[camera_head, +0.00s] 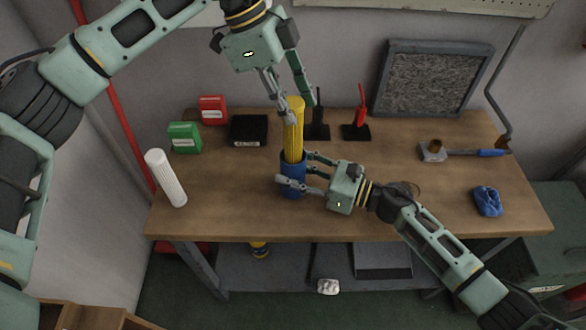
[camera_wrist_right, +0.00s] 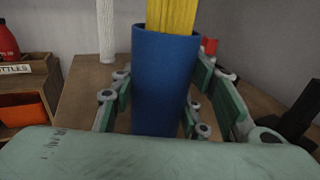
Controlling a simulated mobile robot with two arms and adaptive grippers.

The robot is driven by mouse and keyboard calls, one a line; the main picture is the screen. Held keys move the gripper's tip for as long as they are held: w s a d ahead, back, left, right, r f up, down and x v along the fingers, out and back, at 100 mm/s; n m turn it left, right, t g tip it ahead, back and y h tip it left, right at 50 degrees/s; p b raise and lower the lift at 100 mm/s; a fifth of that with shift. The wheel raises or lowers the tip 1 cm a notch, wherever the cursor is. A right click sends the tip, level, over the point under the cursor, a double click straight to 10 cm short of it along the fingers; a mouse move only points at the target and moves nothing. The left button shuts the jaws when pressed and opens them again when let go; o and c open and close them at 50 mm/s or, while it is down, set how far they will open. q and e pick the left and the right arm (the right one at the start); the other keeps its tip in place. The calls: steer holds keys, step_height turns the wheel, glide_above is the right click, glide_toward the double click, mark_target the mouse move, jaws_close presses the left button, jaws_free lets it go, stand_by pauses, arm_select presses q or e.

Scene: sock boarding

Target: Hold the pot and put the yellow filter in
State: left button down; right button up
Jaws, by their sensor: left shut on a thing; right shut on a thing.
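The blue pot (camera_head: 293,175) stands upright on the wooden workbench, near its middle. My right gripper (camera_head: 300,172) is shut around the pot from the right; its fingers also show on both sides of the pot in the right wrist view (camera_wrist_right: 165,110). The yellow filter (camera_head: 294,130) is upright, with its lower end inside the pot's mouth and most of its length above the rim. It also shows in the right wrist view (camera_wrist_right: 172,16). My left gripper (camera_head: 293,105) is above, shut on the filter's upper part. How deep the filter reaches is hidden by the pot.
A white cylinder filter (camera_head: 166,178) stands at the bench's left. Behind are a green box (camera_head: 184,138), a red box (camera_head: 212,110), a black box (camera_head: 249,130) and a red-handled tool (camera_head: 360,106).

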arm_select(q)
steer(key=shift+f, duration=0.6)
steer(key=c, duration=1.3)
jaws_free()
steer(key=v, duration=1.2)
steer(key=shift+a, duration=0.1)
arm_select(e)
steer(key=o, duration=1.3)
